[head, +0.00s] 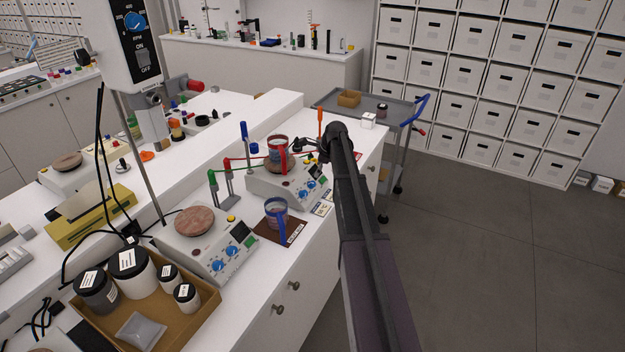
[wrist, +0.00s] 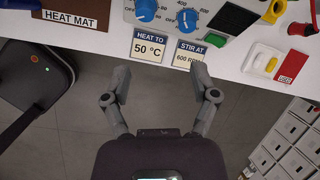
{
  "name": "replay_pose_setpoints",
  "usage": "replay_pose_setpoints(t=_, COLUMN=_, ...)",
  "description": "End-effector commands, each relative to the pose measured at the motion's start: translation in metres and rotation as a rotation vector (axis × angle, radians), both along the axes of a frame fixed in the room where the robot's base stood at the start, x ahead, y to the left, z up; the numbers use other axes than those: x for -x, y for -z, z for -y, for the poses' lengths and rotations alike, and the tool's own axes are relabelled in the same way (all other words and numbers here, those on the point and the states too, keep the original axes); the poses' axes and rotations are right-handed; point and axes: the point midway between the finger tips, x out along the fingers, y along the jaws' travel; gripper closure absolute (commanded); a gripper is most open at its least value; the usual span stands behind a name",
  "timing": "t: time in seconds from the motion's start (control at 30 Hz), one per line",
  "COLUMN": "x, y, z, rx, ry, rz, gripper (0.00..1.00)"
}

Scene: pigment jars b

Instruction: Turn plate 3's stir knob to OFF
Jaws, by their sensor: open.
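A stirring hotplate (head: 262,187) stands on the white bench, with a jar (head: 277,148) on top. Its front has two blue knobs; the wrist view shows the left knob (wrist: 147,9) above the "HEAT TO 50 °C" card (wrist: 149,48) and the right knob (wrist: 187,19) above the "STIR AT 600 RPM" card (wrist: 188,54). Knob settings and the plate's number are not legible. My gripper (wrist: 161,76) is open and empty, its fingers apart, below the cards in the wrist picture and touching neither knob. In the head view my gripper (head: 313,147) is beside the hotplate.
A second hotplate (head: 190,250) with a round wooden top stands nearer. A brown heat mat (head: 266,232) carries a jar (head: 276,212). A cardboard tray (head: 205,300) holds several jars. A grey cart (head: 362,106) stands behind; the floor at right is clear.

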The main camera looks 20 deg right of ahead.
Motion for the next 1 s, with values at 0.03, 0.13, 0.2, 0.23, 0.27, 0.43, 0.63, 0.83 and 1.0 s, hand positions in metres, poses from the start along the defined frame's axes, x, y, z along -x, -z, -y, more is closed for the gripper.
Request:
replay_pose_setpoints(t=0.03, x=-0.011, y=-0.002, z=0.014, rx=-0.018, ry=0.053, rz=-0.001, gripper=0.24)
replay_pose_setpoints(t=0.13, x=-0.019, y=-0.003, z=0.028, rx=-0.052, ry=0.135, rz=-0.005, gripper=0.24)
replay_pose_setpoints(t=0.2, x=-0.022, y=-0.003, z=0.034, rx=-0.066, ry=0.171, rz=-0.007, gripper=0.24)
replay_pose_setpoints(t=0.23, x=-0.023, y=-0.003, z=0.035, rx=-0.07, ry=0.181, rz=-0.007, gripper=0.24)
replay_pose_setpoints(t=0.27, x=-0.023, y=-0.003, z=0.037, rx=-0.074, ry=0.188, rz=-0.008, gripper=0.24)
replay_pose_setpoints(t=0.43, x=-0.023, y=-0.004, z=0.037, rx=-0.078, ry=0.2, rz=-0.009, gripper=0.24)
replay_pose_setpoints(t=0.63, x=-0.023, y=-0.003, z=0.037, rx=-0.076, ry=0.197, rz=-0.009, gripper=0.24)
replay_pose_setpoints(t=0.83, x=-0.024, y=0.0, z=0.036, rx=-0.076, ry=0.196, rz=-0.009, gripper=0.24)
replay_pose_setpoints(t=1.0, x=-0.027, y=0.008, z=0.034, rx=-0.076, ry=0.195, rz=-0.01, gripper=0.24)
